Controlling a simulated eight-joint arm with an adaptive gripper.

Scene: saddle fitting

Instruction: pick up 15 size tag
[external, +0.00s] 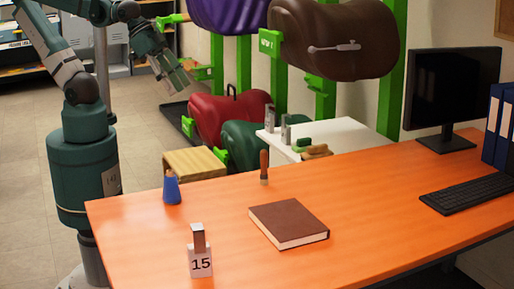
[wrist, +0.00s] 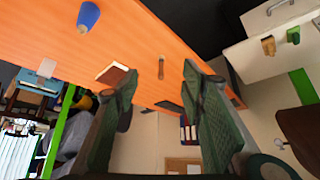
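The 15 size tag (external: 201,262) is a white block with a black "15" and a metal clip-like top. It stands upright near the front edge of the orange desk in the external view. My gripper (external: 184,84) is raised beyond the far left side of the desk, well away from the tag. In the wrist view its two dark green fingers (wrist: 164,85) are spread apart with nothing held between them.
On the desk (external: 345,202) are a blue cone-shaped item (external: 172,188), a wooden-handled tool (external: 264,167), a brown book (external: 288,223), a keyboard (external: 468,194) and a monitor (external: 453,87). Saddles hang on green posts behind. A white cabinet (external: 345,138) holds brushes and metal-topped items.

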